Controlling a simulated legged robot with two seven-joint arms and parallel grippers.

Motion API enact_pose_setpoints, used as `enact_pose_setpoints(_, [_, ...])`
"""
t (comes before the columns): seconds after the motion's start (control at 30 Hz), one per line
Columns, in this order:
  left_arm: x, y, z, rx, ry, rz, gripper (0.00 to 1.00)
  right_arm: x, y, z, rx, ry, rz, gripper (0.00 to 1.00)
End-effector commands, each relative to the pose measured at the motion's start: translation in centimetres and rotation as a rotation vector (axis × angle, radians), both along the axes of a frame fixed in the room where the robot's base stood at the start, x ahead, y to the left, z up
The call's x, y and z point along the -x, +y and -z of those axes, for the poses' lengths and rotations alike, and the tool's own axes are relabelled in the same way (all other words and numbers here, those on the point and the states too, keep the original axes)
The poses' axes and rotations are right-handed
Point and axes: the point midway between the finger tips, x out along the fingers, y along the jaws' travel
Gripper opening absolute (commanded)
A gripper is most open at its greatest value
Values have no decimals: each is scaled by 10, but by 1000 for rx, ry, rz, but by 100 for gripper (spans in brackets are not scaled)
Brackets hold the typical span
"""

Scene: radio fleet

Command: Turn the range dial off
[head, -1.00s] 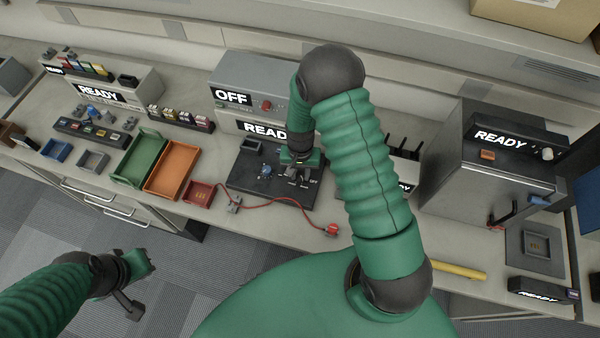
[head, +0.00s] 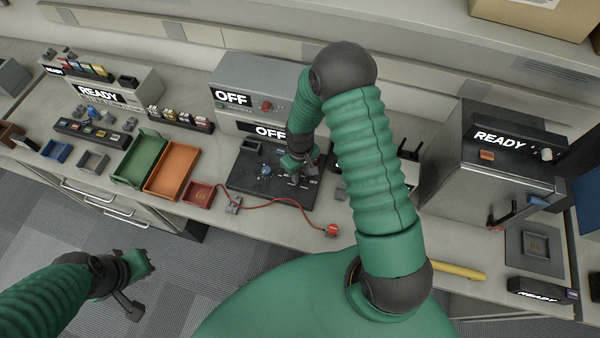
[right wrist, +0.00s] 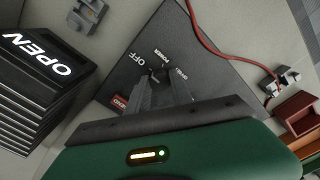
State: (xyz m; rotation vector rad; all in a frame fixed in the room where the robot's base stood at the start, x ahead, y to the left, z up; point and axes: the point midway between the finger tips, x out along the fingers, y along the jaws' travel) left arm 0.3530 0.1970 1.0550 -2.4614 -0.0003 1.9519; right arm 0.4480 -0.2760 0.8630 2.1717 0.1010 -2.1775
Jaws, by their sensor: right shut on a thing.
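The panel there shows "OFF" and "POWER" beside the fingertips. The display (head: 268,131) behind the panel reads "OFF".
A grey box (head: 255,75) with another "OFF" display stands behind. Green (head: 138,158) and orange (head: 172,168) trays and a small red tray (head: 198,194) lie to the left. A red lead (head: 280,200) runs along the panel's front. A dark box (head: 495,150) stands at right.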

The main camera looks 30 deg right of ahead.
Motion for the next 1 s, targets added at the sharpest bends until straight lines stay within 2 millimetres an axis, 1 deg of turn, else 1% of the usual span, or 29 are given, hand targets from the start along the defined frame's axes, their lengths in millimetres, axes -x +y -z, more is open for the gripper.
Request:
enact_pose_setpoints(0.03, [0,0,-1,0,0,0,0,-7,-2,-4,4,-17,-11,0])
enact_pose_setpoints(0.6, [0,0,-1,0,0,0,0,-7,-2,-3,4,-17,-41,0])
enact_pose_setpoints(0.63, [0,0,-1,0,0,0,0,-7,-2,-3,4,-17,-41,31])
enact_pose_setpoints(0.7, [0,0,-1,0,0,0,0,-6,-2,-3,4,-14,-41,40])
enact_pose_setpoints(0.77, [0,0,-1,0,0,0,0,-5,-1,-2,3,-12,-41,48])
enact_pose_setpoints(1.0, [0,0,-1,0,0,0,0,-2,-1,-1,1,-6,-41,49])
